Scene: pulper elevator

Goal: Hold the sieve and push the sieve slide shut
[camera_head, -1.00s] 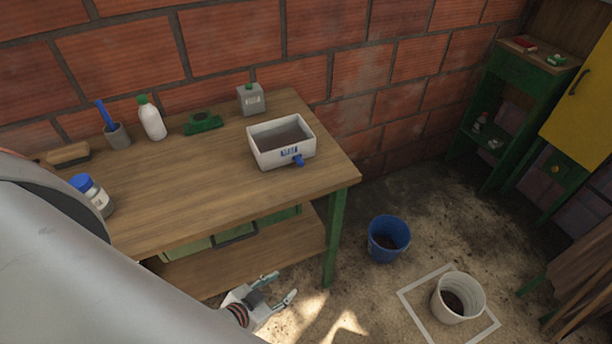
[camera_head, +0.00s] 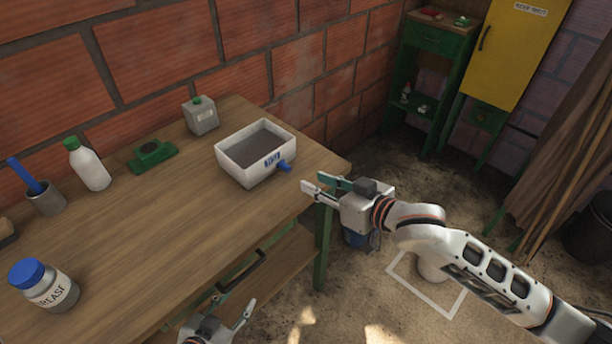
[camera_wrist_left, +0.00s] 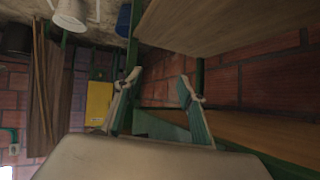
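A white open-topped box (camera_head: 233,163) with a grey inside stands near the right end of the workbench; I take it for the sieve. A blue knob (camera_head: 285,166) sticks out of its front beside a blue label; it may belong to the slide. How far the slide is open cannot be told. My right gripper (camera_head: 312,184) is open and empty, just off the bench corner, right of and below the box in the picture, not touching it. My left gripper (camera_head: 236,304) is low in front of the bench, open and empty; its spread fingers also show in the left wrist view (camera_wrist_left: 158,80).
The bench top (camera_head: 150,215) also holds a grease jar (camera_head: 47,285), a cup with a blue tool (camera_head: 42,195), a white bottle (camera_head: 88,166), a green object (camera_head: 153,155) and a grey can (camera_head: 201,117). Bare wood lies before the box. A drawer handle (camera_head: 243,270) is near my left gripper.

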